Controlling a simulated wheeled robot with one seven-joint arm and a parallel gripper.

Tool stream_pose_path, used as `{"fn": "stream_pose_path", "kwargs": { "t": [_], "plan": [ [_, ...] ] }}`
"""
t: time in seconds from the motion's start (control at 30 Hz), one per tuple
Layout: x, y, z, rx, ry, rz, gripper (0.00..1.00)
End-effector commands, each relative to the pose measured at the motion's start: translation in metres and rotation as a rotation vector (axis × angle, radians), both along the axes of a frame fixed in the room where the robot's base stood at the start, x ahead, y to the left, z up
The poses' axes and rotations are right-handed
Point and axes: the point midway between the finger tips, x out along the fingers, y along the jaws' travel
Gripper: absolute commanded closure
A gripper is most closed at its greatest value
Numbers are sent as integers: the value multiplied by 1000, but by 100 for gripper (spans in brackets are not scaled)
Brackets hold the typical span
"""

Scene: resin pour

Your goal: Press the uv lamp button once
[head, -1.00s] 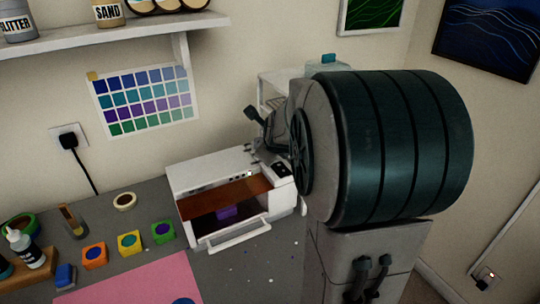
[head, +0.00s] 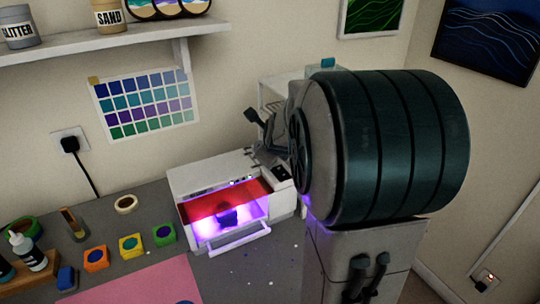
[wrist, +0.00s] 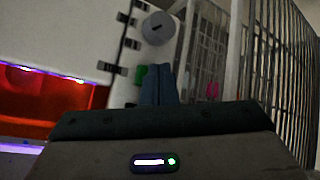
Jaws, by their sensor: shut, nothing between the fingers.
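The uv lamp (head: 205,181) is a white box on the grey table. Its front window glows red, and violet light fills its open chamber around a small dark block (head: 228,217). In the wrist view, the lamp's red window (wrist: 45,98) shows at left with a bright violet strip. My gripper (wrist: 159,82) is shut and empty, its blue fingers over the lamp's white top. A small green patch (wrist: 141,74), perhaps the button, shows beside the fingertips, partly hidden; I cannot tell whether they touch it. In the head view my arm hides the fingertips.
A grey round knob (wrist: 158,28) and dark fittings sit near the fingers. A white rack (head: 272,92) stands behind the lamp. Several coloured pots, including a green one (head: 163,233), and a pink mat (head: 150,280) lie to the left. A shelf (head: 110,43) hangs above.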

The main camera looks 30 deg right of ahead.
Motion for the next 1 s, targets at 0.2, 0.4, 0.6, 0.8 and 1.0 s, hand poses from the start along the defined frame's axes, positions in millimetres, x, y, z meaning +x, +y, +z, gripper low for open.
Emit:
{"fn": "stream_pose_path", "kwargs": {
  "t": [0.2, 0.4, 0.6, 0.8, 1.0],
  "plan": [
    [0, 0, 5, 0, 0, 0, 100],
    [0, 0, 5, 0, 0, 0, 100],
    [0, 0, 17, 0, 0, 0, 100],
    [0, 0, 37, 0, 0, 0, 100],
    [0, 0, 54, 0, 0, 0, 100]
  ]
}}
